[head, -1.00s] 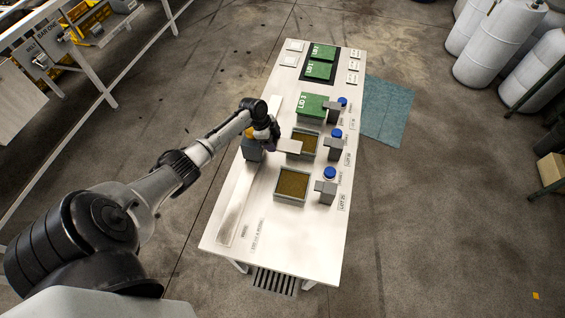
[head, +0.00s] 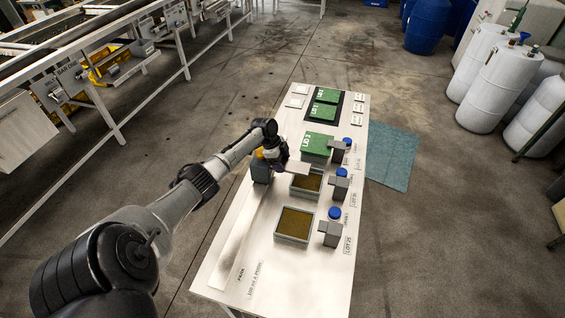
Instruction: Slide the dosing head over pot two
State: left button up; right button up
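The dosing head (head: 261,173) is a grey block on the rail along the table's left side, with a pale flat arm (head: 295,168) reaching right. The arm's end lies over the far edge of the middle open pot (head: 294,193), a grey square box with brown contents. The nearest pot (head: 278,238) is also open. The farthest pot is under a green lid marked LID 3 (head: 316,144). My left gripper (head: 274,158) is at the top of the dosing head; its fingers are too small and hidden to read. My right gripper is out of view.
The pale rail strip (head: 234,255) runs along the table's left side. Grey posts with blue caps (head: 335,213) stand right of the pots. Two more green lids (head: 322,111) lie on a black mat at the far end. White drums stand off to the right.

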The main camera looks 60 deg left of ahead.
pick_arm(q)
jog(key=o, duration=0.4)
jog(key=v, duration=1.3)
jog(key=shift+a+r, duration=0.1)
jog(key=shift+r, duration=0.2)
jog(key=shift+s, duration=0.1)
